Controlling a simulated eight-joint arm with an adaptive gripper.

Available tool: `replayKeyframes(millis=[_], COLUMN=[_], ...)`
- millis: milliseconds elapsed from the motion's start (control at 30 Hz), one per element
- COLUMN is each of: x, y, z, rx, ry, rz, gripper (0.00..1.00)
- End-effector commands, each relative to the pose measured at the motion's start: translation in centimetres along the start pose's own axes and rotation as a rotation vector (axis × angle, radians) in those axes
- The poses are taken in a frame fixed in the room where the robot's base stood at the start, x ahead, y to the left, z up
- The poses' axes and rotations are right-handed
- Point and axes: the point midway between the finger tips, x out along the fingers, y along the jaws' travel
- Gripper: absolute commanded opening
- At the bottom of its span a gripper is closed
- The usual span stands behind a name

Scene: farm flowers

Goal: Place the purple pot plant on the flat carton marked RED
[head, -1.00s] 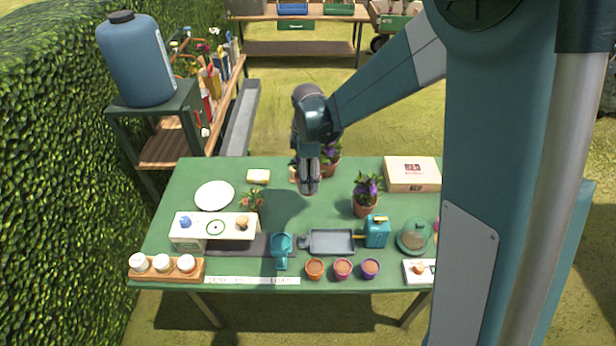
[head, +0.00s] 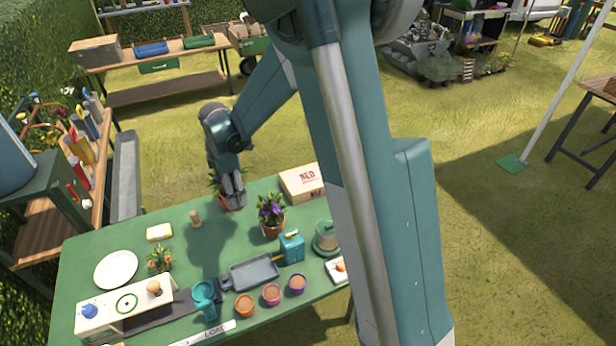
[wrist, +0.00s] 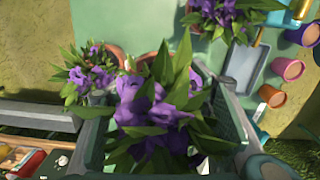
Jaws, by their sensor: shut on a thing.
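In the wrist view a purple-flowered pot plant (wrist: 150,110) fills the middle, close to the camera and between my gripper's fingers. In the head view my gripper (head: 235,200) is at the back of the green table, shut on this plant, with leaves showing beside the fingers. I cannot tell whether the pot is clear of the table. The flat carton marked RED (head: 303,182) lies at the back right of the gripper, its top bare. Another purple plant (head: 270,210) in a terracotta pot stands in front of the carton. The wrist view shows a further purple plant (wrist: 92,75) at left.
A wooden peg (head: 196,218) stands left of my gripper. A grey tray (head: 252,273), a teal can (head: 291,246) and small coloured pots (head: 271,294) stand nearer the front. My arm hides the table's right end.

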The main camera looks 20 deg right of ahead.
Motion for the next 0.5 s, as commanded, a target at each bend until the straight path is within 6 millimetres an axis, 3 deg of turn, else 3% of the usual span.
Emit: replayKeyframes(millis=[500], x=[-2.2], y=[4.3], z=[14.1], rx=[0.034], ry=[0.000], rz=[0.000], gripper=[0.32])
